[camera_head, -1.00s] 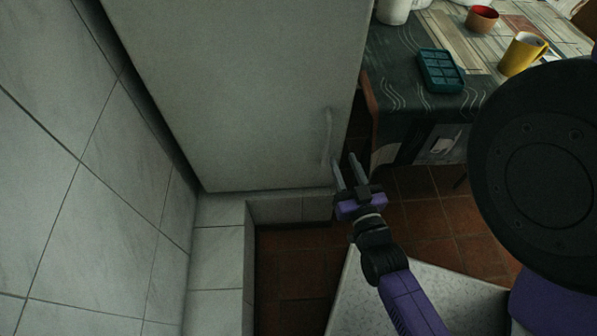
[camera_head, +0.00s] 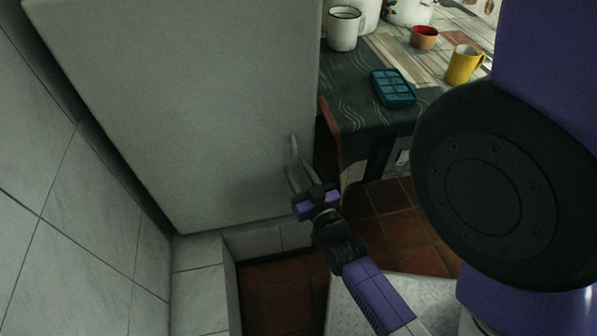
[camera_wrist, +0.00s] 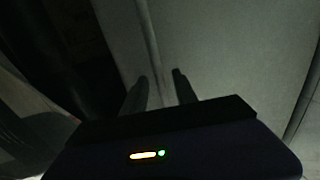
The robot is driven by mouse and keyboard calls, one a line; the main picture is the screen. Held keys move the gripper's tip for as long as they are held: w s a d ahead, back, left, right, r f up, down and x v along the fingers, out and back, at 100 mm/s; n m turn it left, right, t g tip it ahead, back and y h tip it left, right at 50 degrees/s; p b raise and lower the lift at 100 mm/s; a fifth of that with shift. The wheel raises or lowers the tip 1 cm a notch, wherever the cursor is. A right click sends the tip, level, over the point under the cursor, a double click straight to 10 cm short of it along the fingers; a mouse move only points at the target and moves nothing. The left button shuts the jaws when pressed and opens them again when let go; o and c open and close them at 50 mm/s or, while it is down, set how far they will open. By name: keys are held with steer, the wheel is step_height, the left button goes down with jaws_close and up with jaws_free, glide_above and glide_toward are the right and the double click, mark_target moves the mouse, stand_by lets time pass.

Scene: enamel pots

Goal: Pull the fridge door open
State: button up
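The fridge door (camera_head: 190,110) is a large pale panel that fills the upper left of the head view and also shows in the wrist view (camera_wrist: 235,50). It looks shut. Its slim vertical handle (camera_head: 294,150) is near the door's lower right edge. My gripper (camera_head: 302,180) is at the lower part of the handle. In the wrist view the two fingertips (camera_wrist: 160,85) stand apart, with the handle (camera_wrist: 150,40) running down between them. I see a gap beside the handle, so the fingers look open around it. Exact contact is too dark to tell.
A table (camera_head: 345,115) stands right of the fridge, with a teal tray (camera_head: 393,88), a yellow mug (camera_head: 464,64), a red cup (camera_head: 425,37) and a white mug (camera_head: 343,30). A tiled wall (camera_head: 75,200) is close on the left. A low tiled ledge (camera_head: 202,255) lies below the door.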

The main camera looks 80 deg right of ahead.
jaws_close()
stand_by(1.4)
